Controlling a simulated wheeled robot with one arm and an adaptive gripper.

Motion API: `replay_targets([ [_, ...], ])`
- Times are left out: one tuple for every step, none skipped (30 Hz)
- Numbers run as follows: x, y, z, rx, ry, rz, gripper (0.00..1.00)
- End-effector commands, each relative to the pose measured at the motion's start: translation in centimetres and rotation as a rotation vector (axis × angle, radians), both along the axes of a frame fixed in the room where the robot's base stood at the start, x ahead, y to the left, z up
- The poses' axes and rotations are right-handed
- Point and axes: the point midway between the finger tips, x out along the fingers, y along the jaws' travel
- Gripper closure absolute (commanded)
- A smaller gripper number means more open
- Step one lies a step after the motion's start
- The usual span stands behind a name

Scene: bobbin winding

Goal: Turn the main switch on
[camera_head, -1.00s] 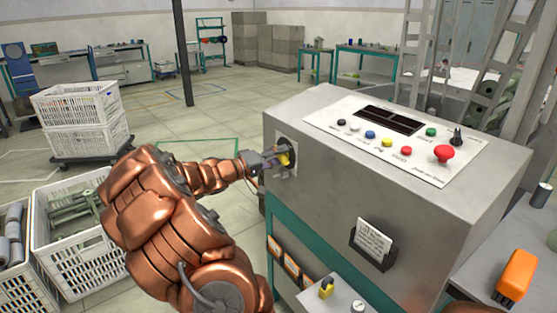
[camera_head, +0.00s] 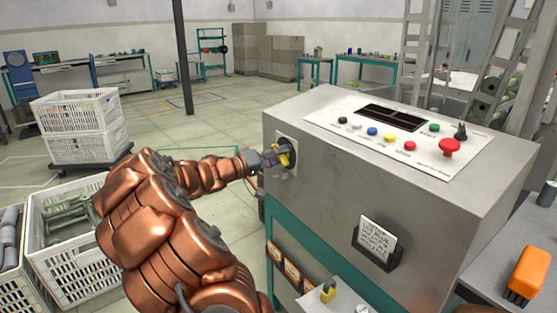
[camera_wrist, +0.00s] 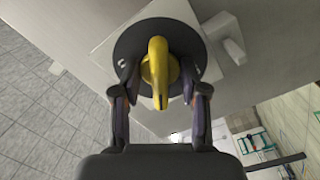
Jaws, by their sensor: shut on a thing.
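The main switch is a yellow rotary handle (camera_wrist: 158,72) on a round black disc (camera_wrist: 130,45) with a pale square plate (camera_wrist: 107,32) behind it. In the head view the yellow handle (camera_head: 284,158) shows on the left end of the grey cabinet (camera_head: 330,190), partly covered by the gripper. My gripper (camera_wrist: 160,88) is shut on the yellow handle, with one finger on each side. In the head view my gripper (camera_head: 272,158) reaches the switch from the left.
The cabinet's sloping top holds a panel (camera_head: 350,130) with several coloured buttons and a red mushroom button (camera_head: 450,147). White crates (camera_head: 75,110) stand at the left. A yellow padlock (camera_head: 328,291) lies below the cabinet front. Open floor lies behind.

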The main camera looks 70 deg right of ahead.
Motion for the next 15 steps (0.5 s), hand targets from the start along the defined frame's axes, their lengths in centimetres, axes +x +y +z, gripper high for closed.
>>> replay_targets([
  [-0.06,-0.01,-0.21,-0.005,-0.006,-0.001,0.98],
  [-0.05,0.00,-0.23,-0.007,-0.009,-0.001,0.98],
  [-0.05,0.00,-0.22,-0.009,-0.014,-0.001,0.98],
  [-0.05,0.00,-0.22,-0.012,-0.018,-0.001,0.98],
  [-0.03,-0.02,-0.24,-0.014,-0.021,-0.001,0.98],
  [-0.03,-0.02,-0.24,-0.017,-0.025,-0.001,0.98],
  [-0.02,-0.02,-0.24,-0.019,-0.028,-0.001,0.98],
  [-0.02,-0.02,-0.24,-0.021,-0.031,-0.001,0.98],
  [-0.02,-0.02,-0.24,-0.024,-0.036,-0.001,0.98],
  [-0.01,-0.03,-0.23,-0.026,-0.039,-0.001,0.98],
  [-0.01,-0.03,-0.23,-0.029,-0.042,-0.001,0.98],
  [-0.01,-0.03,-0.22,-0.032,-0.046,-0.001,0.98],
  [0.00,-0.03,-0.21,-0.034,-0.050,-0.001,0.98],
  [0.00,-0.03,-0.21,-0.037,-0.053,0.000,0.98],
  [0.00,-0.04,-0.20,-0.039,-0.057,0.000,0.98],
])
